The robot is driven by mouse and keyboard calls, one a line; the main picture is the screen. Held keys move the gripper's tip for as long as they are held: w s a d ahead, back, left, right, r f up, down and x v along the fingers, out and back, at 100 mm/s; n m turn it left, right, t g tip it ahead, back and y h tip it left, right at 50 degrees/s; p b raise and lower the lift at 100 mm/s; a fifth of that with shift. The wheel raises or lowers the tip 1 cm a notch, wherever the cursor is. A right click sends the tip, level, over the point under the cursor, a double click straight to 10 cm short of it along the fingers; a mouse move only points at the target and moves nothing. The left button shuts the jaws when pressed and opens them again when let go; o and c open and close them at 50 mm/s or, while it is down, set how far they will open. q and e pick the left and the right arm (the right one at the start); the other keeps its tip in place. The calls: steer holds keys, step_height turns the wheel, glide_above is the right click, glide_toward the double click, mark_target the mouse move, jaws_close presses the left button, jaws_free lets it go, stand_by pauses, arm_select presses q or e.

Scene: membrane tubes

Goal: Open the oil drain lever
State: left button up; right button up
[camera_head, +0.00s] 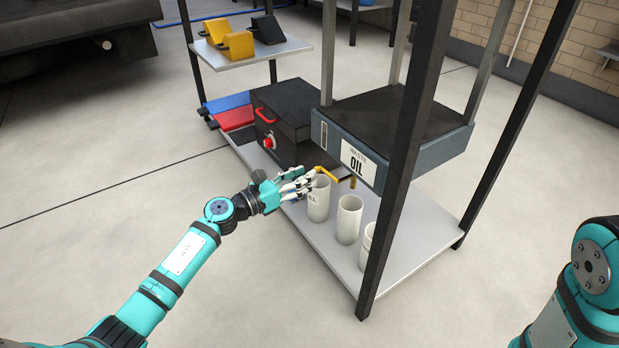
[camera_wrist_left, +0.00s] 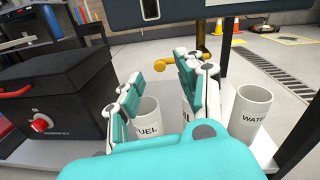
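The yellow drain lever (camera_head: 328,174) sticks out under the front of the grey waste oil tank (camera_head: 357,160). Its round knob (camera_wrist_left: 160,65) shows between my left fingers in the left wrist view. My left gripper (camera_head: 303,182) is just left of the lever, with its fingers spread apart. In the left wrist view the gripper (camera_wrist_left: 160,85) is open, with nothing visibly held. I cannot tell whether a finger touches the lever. Part of the lever is hidden behind the right finger in that view. My right arm is at the right edge of the head view; its gripper is out of view.
White cups stand on the lower shelf: the fuel cup (camera_wrist_left: 147,120), one partly hidden behind a finger, and the water cup (camera_wrist_left: 250,112). A black box (camera_head: 285,110) with a red handle stands left of the tank. Dark rack posts (camera_head: 400,170) rise at the front.

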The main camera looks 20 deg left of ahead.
arm_select(q)
steer(key=shift+x, duration=1.35)
jaws_close()
